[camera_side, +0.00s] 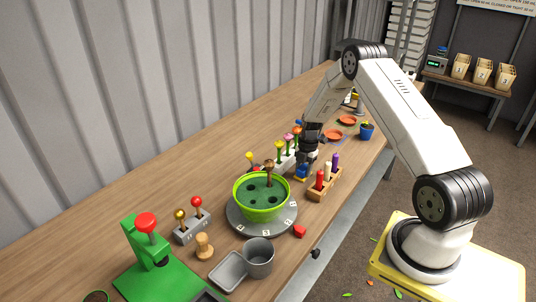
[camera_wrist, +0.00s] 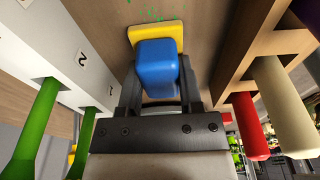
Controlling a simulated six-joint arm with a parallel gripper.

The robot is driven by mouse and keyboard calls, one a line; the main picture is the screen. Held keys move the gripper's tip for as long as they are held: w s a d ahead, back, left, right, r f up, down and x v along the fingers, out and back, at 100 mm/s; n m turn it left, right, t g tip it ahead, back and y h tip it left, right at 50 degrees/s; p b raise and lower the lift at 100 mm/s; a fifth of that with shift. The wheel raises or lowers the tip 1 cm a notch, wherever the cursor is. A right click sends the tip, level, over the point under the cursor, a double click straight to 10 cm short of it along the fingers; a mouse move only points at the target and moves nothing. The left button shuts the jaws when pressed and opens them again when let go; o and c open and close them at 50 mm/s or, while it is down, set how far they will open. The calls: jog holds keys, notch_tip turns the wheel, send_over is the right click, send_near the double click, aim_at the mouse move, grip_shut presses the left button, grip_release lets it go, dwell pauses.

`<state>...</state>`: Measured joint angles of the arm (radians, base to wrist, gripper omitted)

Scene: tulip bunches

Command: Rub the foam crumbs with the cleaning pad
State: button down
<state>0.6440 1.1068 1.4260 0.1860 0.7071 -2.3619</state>
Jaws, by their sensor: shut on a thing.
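The cleaning pad has a blue grip block (camera_wrist: 157,68) over a yellow pad (camera_wrist: 172,36). My gripper (camera_wrist: 158,85) is shut on the blue block, one finger on each side. In the side view, my gripper (camera_side: 306,160) is low over the table with the cleaning pad (camera_side: 301,173) beneath it. The foam crumbs (camera_wrist: 154,16) are small green specks on the wooden table, just beyond the yellow pad's far edge in the wrist view. Whether the pad touches the table or covers some crumbs, I cannot tell. The crumbs do not show clearly in the side view.
A wooden rack (camera_side: 315,193) with red, cream and purple pegs stands close on the right. A pale numbered holder (camera_wrist: 95,60) with green stems is close on the left. A green bowl (camera_side: 248,207) on a grey turntable (camera_side: 262,229) stands nearer the side camera.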

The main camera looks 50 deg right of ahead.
aim_at(315, 164)
jog(key=shift+d, duration=4.4)
jog(key=shift+a, duration=4.9)
jog(key=shift+a+r, duration=0.1)
jog(key=shift+a, duration=0.1)
jog(key=shift+r, duration=4)
